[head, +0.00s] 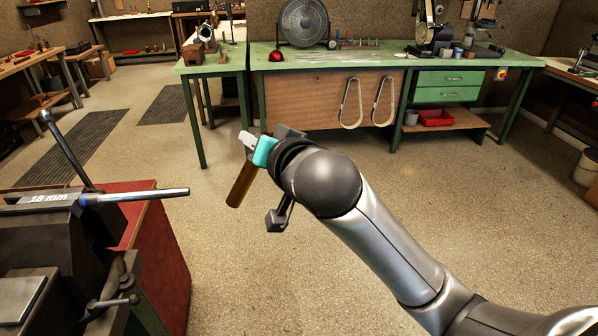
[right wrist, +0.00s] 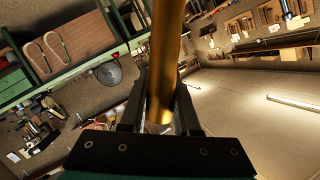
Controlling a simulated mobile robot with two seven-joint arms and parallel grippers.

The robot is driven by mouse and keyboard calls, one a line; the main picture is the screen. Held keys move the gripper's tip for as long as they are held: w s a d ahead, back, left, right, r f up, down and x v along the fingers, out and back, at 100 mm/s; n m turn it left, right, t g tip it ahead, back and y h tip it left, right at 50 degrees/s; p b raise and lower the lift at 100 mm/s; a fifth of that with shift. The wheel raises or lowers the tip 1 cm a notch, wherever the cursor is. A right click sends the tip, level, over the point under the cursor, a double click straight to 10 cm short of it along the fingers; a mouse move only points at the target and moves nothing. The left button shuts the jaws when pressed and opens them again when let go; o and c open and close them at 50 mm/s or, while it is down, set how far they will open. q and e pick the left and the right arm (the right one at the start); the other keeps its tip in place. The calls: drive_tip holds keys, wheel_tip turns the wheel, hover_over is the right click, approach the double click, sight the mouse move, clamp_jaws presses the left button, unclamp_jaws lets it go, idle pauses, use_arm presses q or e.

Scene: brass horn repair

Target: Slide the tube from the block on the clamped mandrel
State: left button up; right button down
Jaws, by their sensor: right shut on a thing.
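The brass tube (head: 240,186) hangs tilted in the air below my right gripper (head: 255,152), its lower end to the left. In the right wrist view, the tube (right wrist: 166,60) stands between the dark fingers of my right gripper (right wrist: 160,105), which is shut on it. The mandrel (head: 140,196), a grey rod marked 18 mm, lies nearly level in a dark vise (head: 55,240) at the left. Its bare free end points right, toward the tube, with a clear gap between them. My left gripper is not in view. I cannot make out the block for certain.
A red cabinet side (head: 165,250) stands below the mandrel. The air between tube and mandrel is free, above open floor.

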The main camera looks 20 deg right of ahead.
drive_tip(key=d+f+m+t+h, duration=0.1)
drive_tip(key=d+f+m+t, duration=0.2)
drive_tip(key=d+f+m, duration=0.2)
wheel_tip(320, 180, down, 3)
drive_tip(key=m, duration=0.7)
drive_tip(key=shift+p, duration=0.3)
drive_tip(key=shift+w+a+p, duration=0.2)
drive_tip(key=shift+a, duration=0.6)
drive_tip(key=shift+w+a+p, duration=0.15)
drive_tip(key=shift+a, duration=0.65)
drive_tip(key=shift+w+a+p, duration=0.2)
drive_tip(key=shift+a, duration=0.6)
drive_tip(key=shift+p, duration=0.95)
